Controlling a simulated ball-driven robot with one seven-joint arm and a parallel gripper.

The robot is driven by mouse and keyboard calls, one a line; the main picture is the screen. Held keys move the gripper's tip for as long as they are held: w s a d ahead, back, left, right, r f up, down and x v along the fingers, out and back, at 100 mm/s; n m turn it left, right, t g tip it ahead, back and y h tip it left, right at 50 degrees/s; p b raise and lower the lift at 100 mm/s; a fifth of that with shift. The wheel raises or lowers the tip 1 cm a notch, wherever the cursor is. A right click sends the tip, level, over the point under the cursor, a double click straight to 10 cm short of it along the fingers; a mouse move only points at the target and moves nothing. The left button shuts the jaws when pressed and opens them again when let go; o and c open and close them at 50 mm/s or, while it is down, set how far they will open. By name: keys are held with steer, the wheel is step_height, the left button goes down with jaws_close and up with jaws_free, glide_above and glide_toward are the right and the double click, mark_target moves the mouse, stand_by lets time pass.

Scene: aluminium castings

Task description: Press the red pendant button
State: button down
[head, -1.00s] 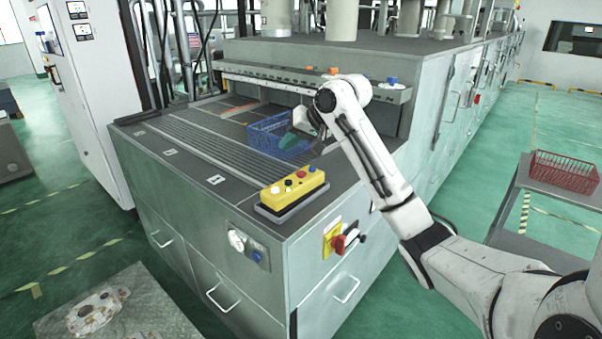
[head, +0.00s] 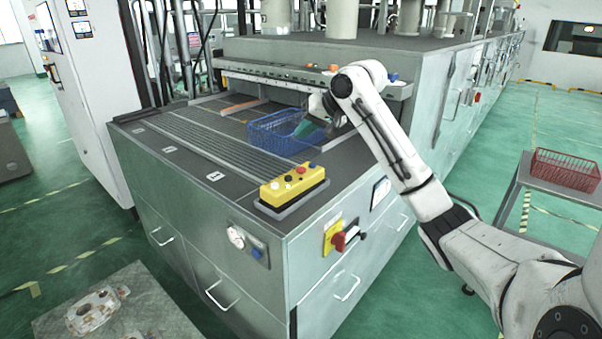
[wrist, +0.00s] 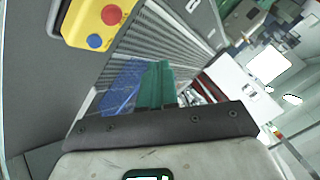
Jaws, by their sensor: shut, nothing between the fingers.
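The yellow pendant box (head: 293,190) stands on a grey base at the front right corner of the machine's top. Its red button (head: 301,171) sits among other buttons along its upper face. In the wrist view the red button (wrist: 112,14) shows at the upper left, beside a blue button (wrist: 95,41) on the yellow box. My gripper (head: 303,133) has green fingers and is behind the pendant, apart from it, by the blue basket. In the wrist view my gripper's fingers (wrist: 157,66) are together and empty. I cannot tell whether they touch the basket.
The blue mesh basket (head: 267,138) stands on the machine's dark slatted top, close to my fingers. A grey rail (head: 290,82) runs behind it. A red-handled switch (head: 345,238) sticks out of the front panel. A red basket (head: 565,172) is on a cart at right.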

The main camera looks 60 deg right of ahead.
steer(key=b, duration=0.4)
glide_above(304, 169)
step_height(304, 169, down, 5)
steer(key=shift+f, duration=1.15)
steer(key=shift+f, duration=0.15)
stand_by(0.7)
steer(key=shift+f, duration=0.25)
steer(key=shift+f, duration=0.5)
stand_by(0.7)
steer(key=shift+r, duration=0.1)
steer(key=shift+r+p, duration=0.85)
steer(key=shift+p, duration=0.05)
step_height(304, 169, up, 5)
steer(key=p, duration=0.5)
